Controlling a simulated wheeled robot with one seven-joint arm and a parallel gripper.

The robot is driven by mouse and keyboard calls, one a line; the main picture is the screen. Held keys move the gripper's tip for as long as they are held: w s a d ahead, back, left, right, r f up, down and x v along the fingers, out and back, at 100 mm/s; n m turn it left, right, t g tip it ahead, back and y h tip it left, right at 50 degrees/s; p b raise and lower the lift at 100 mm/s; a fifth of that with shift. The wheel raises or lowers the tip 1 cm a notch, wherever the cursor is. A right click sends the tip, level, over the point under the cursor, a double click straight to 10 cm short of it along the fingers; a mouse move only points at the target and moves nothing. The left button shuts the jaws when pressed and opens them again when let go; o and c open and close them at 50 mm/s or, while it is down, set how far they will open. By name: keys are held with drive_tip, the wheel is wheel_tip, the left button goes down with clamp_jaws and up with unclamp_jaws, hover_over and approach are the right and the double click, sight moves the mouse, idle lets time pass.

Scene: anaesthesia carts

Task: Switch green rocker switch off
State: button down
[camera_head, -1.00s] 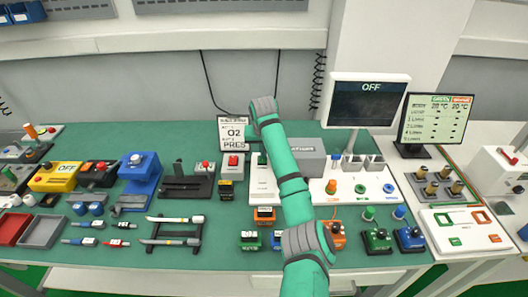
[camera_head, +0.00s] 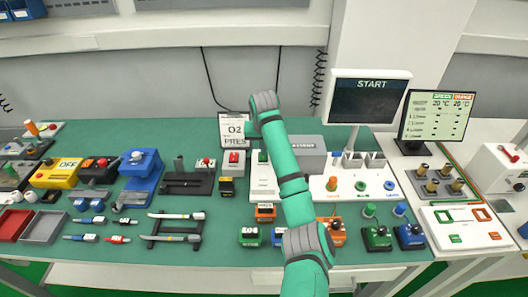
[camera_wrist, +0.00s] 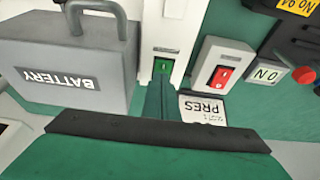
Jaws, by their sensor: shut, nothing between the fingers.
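The green rocker switch (camera_wrist: 162,66) sits at the end of a white housing in the wrist view. In the head view it shows as a small green patch (camera_head: 263,156) on the white housing (camera_head: 262,177), beside my arm. My gripper (camera_wrist: 162,88) is shut and empty, its narrow green fingers pointing at the switch. The fingertips are at or very close to the switch's near edge; I cannot tell whether they touch. The head view hides the gripper behind my arm.
A red rocker switch (camera_wrist: 221,76) in a white housing stands right of the green one in the wrist view. A grey battery case (camera_wrist: 80,62) stands on the left. The O2 PRES sign (camera_head: 234,131) is behind. Monitor (camera_head: 367,101) reads START.

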drive_tip(key=v, duration=1.2)
drive_tip(key=shift+r, duration=0.2)
